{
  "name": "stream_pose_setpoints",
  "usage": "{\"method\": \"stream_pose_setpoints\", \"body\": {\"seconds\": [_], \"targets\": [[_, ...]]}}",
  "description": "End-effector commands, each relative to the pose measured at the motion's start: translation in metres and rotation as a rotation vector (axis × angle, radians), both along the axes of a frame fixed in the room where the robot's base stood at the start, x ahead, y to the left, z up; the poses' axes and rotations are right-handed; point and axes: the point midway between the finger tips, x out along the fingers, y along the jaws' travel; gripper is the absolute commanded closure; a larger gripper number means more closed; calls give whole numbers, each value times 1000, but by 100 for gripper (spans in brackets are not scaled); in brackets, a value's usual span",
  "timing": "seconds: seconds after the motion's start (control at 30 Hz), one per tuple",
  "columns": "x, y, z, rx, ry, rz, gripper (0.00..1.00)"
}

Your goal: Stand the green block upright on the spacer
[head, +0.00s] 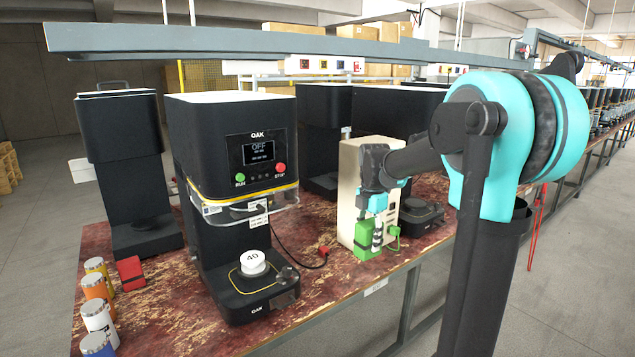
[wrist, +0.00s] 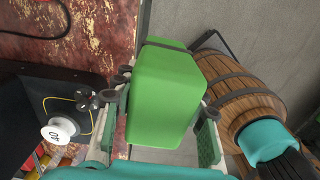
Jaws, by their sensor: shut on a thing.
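The green block (head: 366,245) has a dark band around it. My gripper (head: 378,228) is shut on it, in front of a beige box. In the wrist view the green block (wrist: 165,90) fills the space between the two fingers of my gripper (wrist: 160,128), with table edge and floor behind it. The spacer (head: 252,262) is a white round piece marked 40. It sits on the base plate of the front OAK machine, to the left of my gripper and apart from the block. The spacer (wrist: 58,131) also shows at lower left in the wrist view.
The OAK machine's black head (head: 235,150) and clear guard (head: 245,208) overhang the spacer. A red block (head: 131,271) and several coloured cans (head: 97,315) stand at left. The beige box (head: 349,185) is behind my gripper. A wooden barrel (wrist: 240,95) shows in the wrist view.

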Motion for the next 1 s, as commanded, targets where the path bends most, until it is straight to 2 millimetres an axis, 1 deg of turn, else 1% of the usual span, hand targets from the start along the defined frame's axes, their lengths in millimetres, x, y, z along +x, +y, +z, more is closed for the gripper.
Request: {"method": "stream_pose_setpoints", "body": {"seconds": [0.07, 0.27, 0.57, 0.67, 0.77, 1.0], "targets": [[0, 0, 0, 0, 0, 0, 86], [6, -2, -12, 0, 0, -103, 86], [16, -5, -38, 0, 0, -322, 86], [20, -7, -51, 0, 0, -426, 86], [25, -10, -67, 0, 0, -561, 86], [36, -18, -121, 0, 0, -1006, 86]]}}
